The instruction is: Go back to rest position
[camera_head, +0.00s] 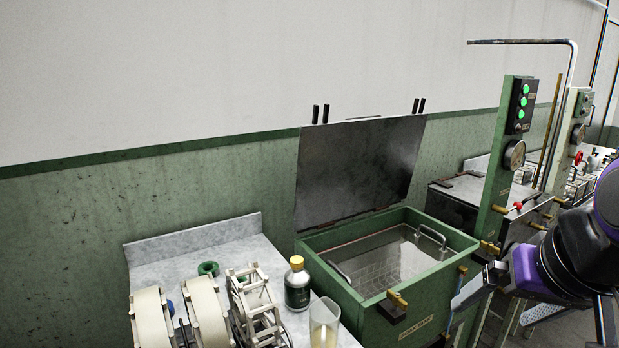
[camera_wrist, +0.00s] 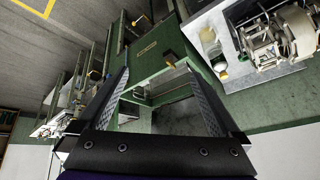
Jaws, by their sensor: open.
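My gripper (camera_head: 464,298) is at the right of the green basin in the head view, just outside its front right corner. In the wrist view my gripper (camera_wrist: 158,68) has its two fingers spread wide with nothing between them. The green basin (camera_head: 345,316) stands open, its metal lid (camera_head: 355,168) raised against the wall. A wire basket (camera_head: 375,272) with a handle is inside the basin. The wrist view shows the basin's green front (camera_wrist: 160,45) beyond the fingers, turned upside down. No contact between gripper and basin can be made out.
At right are a green control post (camera_head: 497,175), a bent pipe (camera_head: 530,41) and another basin unit. Grey floor (camera_wrist: 45,60) shows in the wrist view.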

